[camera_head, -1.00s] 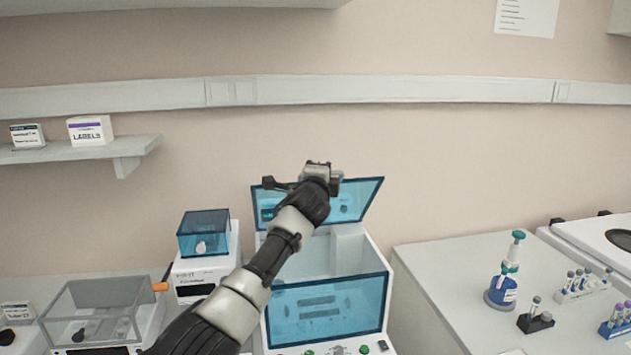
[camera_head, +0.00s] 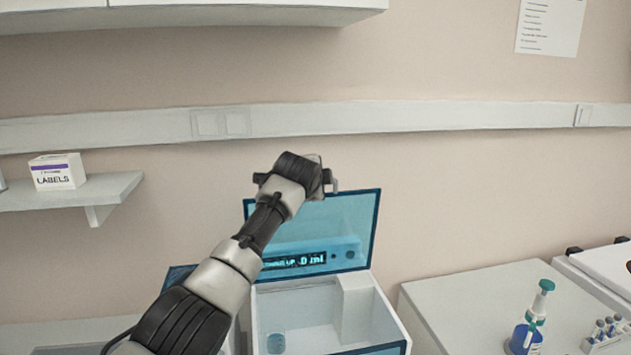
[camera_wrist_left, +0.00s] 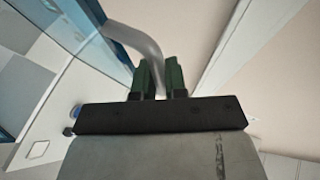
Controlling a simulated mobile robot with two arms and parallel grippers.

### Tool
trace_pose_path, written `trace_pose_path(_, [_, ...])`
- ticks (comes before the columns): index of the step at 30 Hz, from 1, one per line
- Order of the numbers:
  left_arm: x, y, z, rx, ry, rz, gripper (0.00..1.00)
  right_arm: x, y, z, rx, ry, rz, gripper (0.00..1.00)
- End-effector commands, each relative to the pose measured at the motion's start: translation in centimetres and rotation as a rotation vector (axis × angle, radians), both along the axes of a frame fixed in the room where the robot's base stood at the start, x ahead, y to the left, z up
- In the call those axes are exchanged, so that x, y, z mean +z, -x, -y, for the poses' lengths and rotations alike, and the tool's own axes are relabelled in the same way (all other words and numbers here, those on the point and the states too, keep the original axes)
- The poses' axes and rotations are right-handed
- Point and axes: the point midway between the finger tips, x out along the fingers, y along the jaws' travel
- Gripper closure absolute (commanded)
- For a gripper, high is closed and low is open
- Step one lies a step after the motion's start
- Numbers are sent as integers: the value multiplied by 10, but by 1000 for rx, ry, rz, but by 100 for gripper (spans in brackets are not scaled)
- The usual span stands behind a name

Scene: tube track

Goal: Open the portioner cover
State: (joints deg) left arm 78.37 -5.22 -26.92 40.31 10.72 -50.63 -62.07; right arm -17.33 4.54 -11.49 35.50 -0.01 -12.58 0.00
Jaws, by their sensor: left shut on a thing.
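The portioner (camera_head: 378,318) is a white box with a blue see-through cover (camera_head: 345,226), hinged at the back. The cover stands raised, close to upright, and the white inside of the box shows below it. My left gripper (camera_head: 328,182) is at the cover's top edge. In the left wrist view, the green fingers of my left gripper (camera_wrist_left: 160,78) are shut on the grey curved handle (camera_wrist_left: 142,43) of the blue cover (camera_wrist_left: 72,35). The arm hides the left part of the portioner. My right gripper is not in view.
A shelf (camera_head: 118,188) with a labels box (camera_head: 57,172) is on the wall at left. A wall rail (camera_head: 400,116) runs behind. On the right bench (camera_head: 470,305) stand a blue bottle (camera_head: 525,338) and a tube rack (camera_head: 606,342).

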Motion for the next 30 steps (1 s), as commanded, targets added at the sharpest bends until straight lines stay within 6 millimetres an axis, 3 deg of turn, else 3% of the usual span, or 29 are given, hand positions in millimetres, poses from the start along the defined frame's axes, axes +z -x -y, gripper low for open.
trace_pose_path(11, [-5, 0, -1, 4, -2, -15, 100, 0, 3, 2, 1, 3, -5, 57])
trace_pose_path(12, [-5, 0, -1, 4, -2, -14, 84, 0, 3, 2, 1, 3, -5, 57])
trace_pose_path(16, [-4, 0, -1, 3, -1, -12, 64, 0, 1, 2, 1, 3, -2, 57])
trace_pose_path(30, [-1, 9, -2, 1, 1, -6, 64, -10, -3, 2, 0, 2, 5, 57])
